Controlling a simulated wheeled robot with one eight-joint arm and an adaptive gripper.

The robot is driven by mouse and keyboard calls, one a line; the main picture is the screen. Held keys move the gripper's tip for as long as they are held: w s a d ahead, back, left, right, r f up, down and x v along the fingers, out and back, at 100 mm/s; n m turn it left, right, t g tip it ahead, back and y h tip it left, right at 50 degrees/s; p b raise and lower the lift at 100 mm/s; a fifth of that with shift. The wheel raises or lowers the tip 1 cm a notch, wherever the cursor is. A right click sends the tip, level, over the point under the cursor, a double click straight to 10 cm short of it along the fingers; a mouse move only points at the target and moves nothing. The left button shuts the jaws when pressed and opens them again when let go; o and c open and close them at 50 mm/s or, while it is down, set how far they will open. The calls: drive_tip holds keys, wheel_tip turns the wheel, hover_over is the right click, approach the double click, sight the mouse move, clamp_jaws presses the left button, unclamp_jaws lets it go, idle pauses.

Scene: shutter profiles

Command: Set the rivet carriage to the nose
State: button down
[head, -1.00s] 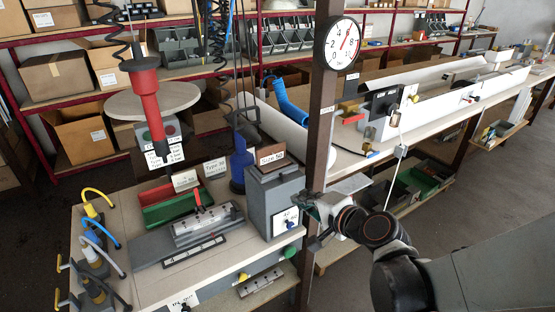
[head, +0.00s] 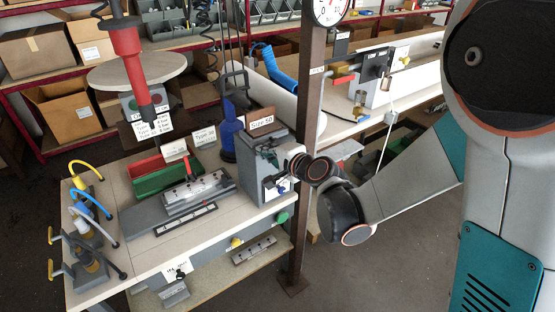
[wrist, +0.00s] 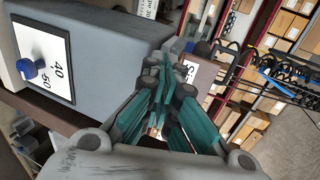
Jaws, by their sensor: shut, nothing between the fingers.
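A metal carriage-like block (head: 196,193) with a small red lever (head: 188,167) sits on a grey base (head: 150,217) on the workbench; I take it for the rivet carriage. A dark strip with marks lies along its front. I cannot tell which part is the nose. My gripper (head: 268,156) is to the right of the block, at the grey box (head: 250,184) with the "Size 50" sign. In the wrist view my gripper (wrist: 172,68) is shut and empty, its fingertips close beside the box (wrist: 105,45). I cannot tell whether they touch it.
The box has a dial plate with a blue knob (wrist: 28,68). A green tray (head: 150,183) lies behind the block. A red tool (head: 128,50) hangs above the bench. A brown post (head: 308,130) stands by my arm. Hoses and valves (head: 85,235) line the left end.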

sight(255, 137)
drive_tip(key=shift+w+a, duration=0.65)
drive_tip(key=shift+w, duration=0.25)
drive_tip(key=shift+w, duration=0.1)
drive_tip(key=w+a, duration=0.1)
drive_tip(key=w, duration=0.1)
drive_tip(key=w+a, duration=0.2)
drive_tip(key=shift+w+a+r+b, duration=0.1)
drive_tip(key=shift+w+b, duration=0.2)
drive_tip(key=shift+b, duration=0.1)
